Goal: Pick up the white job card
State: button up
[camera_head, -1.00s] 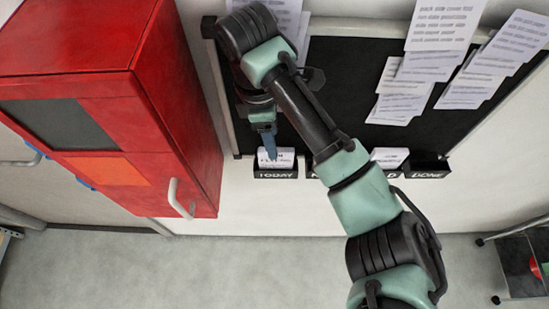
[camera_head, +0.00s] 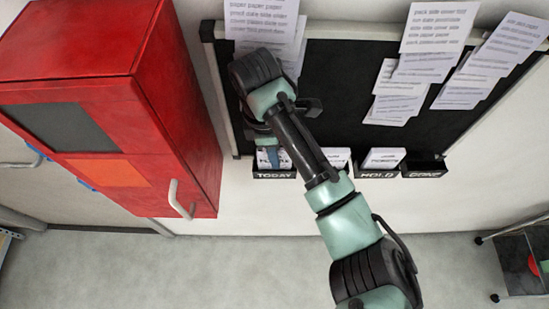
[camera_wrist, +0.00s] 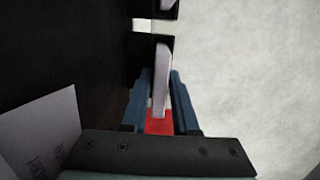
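A white job card (camera_head: 266,160) stands upright in the TODAY bin (camera_head: 275,174) at the left end of the row of bins. In the head view my gripper (camera_head: 276,157) is down at this bin, partly hidden by my arm. In the wrist view the blue fingers of my gripper (camera_wrist: 161,96) stand apart, one on each side of a thin white card (camera_wrist: 162,80) seen edge-on. I cannot see them pressing on it. More white cards stand in the second bin (camera_head: 337,157) and the HOLD bin (camera_head: 384,158); the DONE bin (camera_head: 424,168) looks empty.
A red cabinet (camera_head: 190,130) stands close left of the bins. A black board (camera_head: 340,90) with several pinned paper sheets (camera_head: 440,27) is behind my arm. The floor (camera_head: 200,270) in front is clear. A small shelf cart (camera_head: 515,260) is at the right edge.

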grip_shut()
jog(key=shift+r, duration=0.2)
